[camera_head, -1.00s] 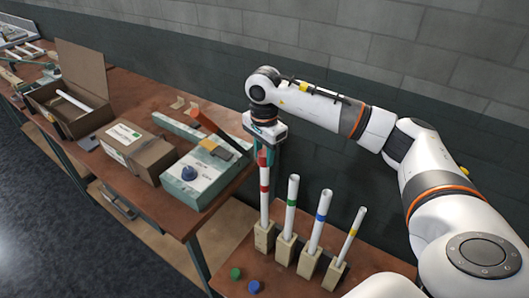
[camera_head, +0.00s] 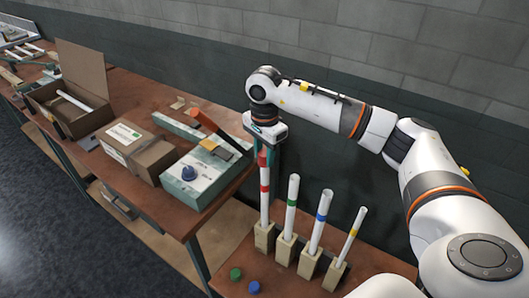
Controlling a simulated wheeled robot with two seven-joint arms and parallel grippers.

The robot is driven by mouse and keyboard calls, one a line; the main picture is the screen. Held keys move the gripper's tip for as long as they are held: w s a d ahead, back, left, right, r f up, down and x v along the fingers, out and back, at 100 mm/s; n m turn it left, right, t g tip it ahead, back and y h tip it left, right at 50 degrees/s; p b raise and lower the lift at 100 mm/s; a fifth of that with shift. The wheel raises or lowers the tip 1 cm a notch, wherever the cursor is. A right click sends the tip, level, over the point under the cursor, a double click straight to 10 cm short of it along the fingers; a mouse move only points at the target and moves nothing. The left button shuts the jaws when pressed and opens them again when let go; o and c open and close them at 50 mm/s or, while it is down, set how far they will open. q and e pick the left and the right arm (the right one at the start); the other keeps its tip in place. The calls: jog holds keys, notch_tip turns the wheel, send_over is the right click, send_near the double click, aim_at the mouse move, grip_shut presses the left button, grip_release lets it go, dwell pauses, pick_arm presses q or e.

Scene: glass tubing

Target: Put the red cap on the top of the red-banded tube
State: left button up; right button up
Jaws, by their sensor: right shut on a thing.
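The red-banded tube (camera_head: 264,207) stands upright in the leftmost wooden block, a white tube with a red band partway up. My left gripper is not in view.
A green-banded tube (camera_head: 291,205), a blue-banded tube (camera_head: 320,221) and a yellow-banded tube (camera_head: 351,235) stand close to the right in blocks. A green cap (camera_head: 236,274) and a blue cap (camera_head: 254,286) lie in front. A bench (camera_head: 150,198) with boxes is at the left.

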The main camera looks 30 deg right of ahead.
jog(key=shift+f+b, duration=1.1)
jog(key=shift+f, duration=0.1)
dwell(0.7)
jog(key=o, duration=1.6)
jog(key=shift+o, duration=0.2)
jog(key=shift+r+p, duration=2.4)
jog(key=shift+r, duration=1.65)
jog(key=shift+f, duration=0.15)
